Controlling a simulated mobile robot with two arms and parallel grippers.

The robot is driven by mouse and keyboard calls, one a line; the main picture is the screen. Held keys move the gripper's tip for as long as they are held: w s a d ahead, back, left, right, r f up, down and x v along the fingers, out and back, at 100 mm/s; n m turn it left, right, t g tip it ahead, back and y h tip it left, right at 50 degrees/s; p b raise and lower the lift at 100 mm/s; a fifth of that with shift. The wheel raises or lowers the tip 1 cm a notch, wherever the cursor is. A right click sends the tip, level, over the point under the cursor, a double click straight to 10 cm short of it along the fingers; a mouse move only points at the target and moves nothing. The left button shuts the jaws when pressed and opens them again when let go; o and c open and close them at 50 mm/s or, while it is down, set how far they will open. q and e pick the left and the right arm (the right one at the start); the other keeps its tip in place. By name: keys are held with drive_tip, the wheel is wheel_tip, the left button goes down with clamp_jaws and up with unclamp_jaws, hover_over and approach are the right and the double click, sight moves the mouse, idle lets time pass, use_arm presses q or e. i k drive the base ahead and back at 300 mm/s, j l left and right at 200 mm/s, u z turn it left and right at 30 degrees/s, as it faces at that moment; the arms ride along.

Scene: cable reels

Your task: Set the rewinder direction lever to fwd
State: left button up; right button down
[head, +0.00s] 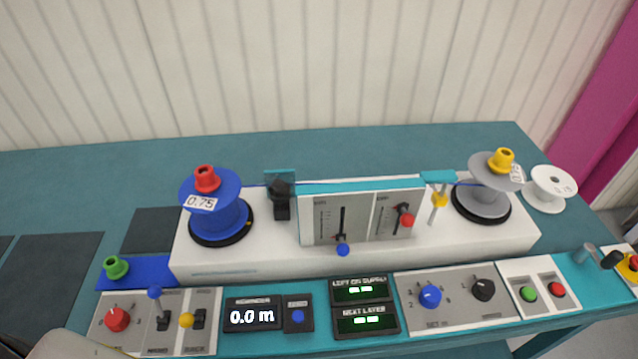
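The control panel (140,341) at the front left carries a red knob (117,319), a lever with a blue ball (155,293) and a lever with a yellow ball (187,320). The blue-ball lever stands upward from its slot; the yellow ball sits lower, beside a dark switch. The small labels are too blurred to read, so I cannot tell which is the direction lever or its setting. The rewinder display (252,316) reads 0.0 m. A pale part, perhaps of my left arm, shows at the bottom left edge. Neither gripper is in view.
A blue reel (225,214) and a grey reel (487,198) stand on the white machine (270,262), with a blue cable between them. A green-knobbed piece (116,267) sits behind the left panel. A white spool (549,192) stands at right. The table's back is clear.

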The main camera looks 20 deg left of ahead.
sight(186, 320)
drive_tip(key=u, duration=1.1)
